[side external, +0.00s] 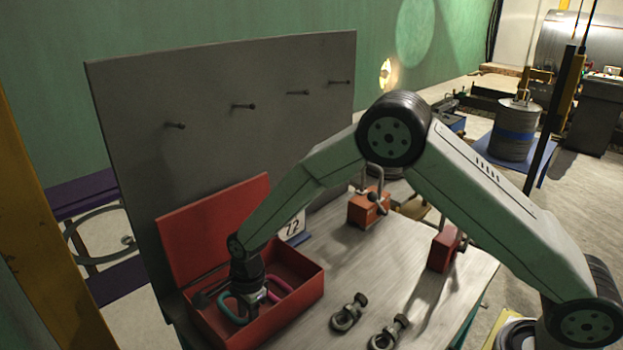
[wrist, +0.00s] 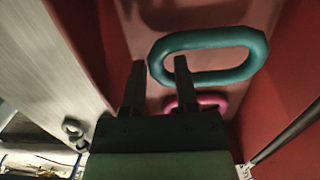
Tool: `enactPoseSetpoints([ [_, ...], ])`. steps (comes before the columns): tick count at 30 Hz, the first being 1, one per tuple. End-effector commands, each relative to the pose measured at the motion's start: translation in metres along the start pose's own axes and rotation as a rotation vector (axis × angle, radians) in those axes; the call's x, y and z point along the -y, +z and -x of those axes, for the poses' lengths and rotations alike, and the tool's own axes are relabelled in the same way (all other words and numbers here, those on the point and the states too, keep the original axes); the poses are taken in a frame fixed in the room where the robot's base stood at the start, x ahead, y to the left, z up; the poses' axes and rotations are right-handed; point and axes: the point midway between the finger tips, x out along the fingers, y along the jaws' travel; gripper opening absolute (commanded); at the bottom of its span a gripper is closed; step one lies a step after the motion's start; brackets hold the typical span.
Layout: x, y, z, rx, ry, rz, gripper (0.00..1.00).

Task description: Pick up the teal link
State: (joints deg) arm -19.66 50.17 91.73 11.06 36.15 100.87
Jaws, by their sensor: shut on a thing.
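The teal link (side external: 230,312) is an oval ring inside the red box (side external: 313,292), at my gripper (side external: 250,295). In the wrist view the teal link (wrist: 255,42) has its left end between my two fingers (wrist: 158,75), and the right finger overlaps the ring's opening. My gripper is shut on this end. Whether the link is clear of the box floor I cannot tell. A pink link (side external: 281,289) lies in the box to the right, and it also shows beyond the fingers in the wrist view (wrist: 212,99).
The box's raised red lid (side external: 215,222) stands behind my gripper, against a grey board (side external: 230,150) with several pegs. Two metal shackles (side external: 347,313) (side external: 388,334) lie on the bench (side external: 360,275). Red blocks (side external: 368,209) (side external: 443,250) stand further right.

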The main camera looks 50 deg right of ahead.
Motion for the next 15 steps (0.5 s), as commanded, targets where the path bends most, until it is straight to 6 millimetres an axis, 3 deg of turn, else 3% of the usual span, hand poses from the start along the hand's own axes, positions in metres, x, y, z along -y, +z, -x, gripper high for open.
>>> enactPoseSetpoints([
  [9, 0.001, 0.006, 0.047, 0.001, -0.002, 0.001, 0.00],
  [15, 0.000, 0.008, 0.067, 0.001, -0.001, 0.000, 0.00],
])
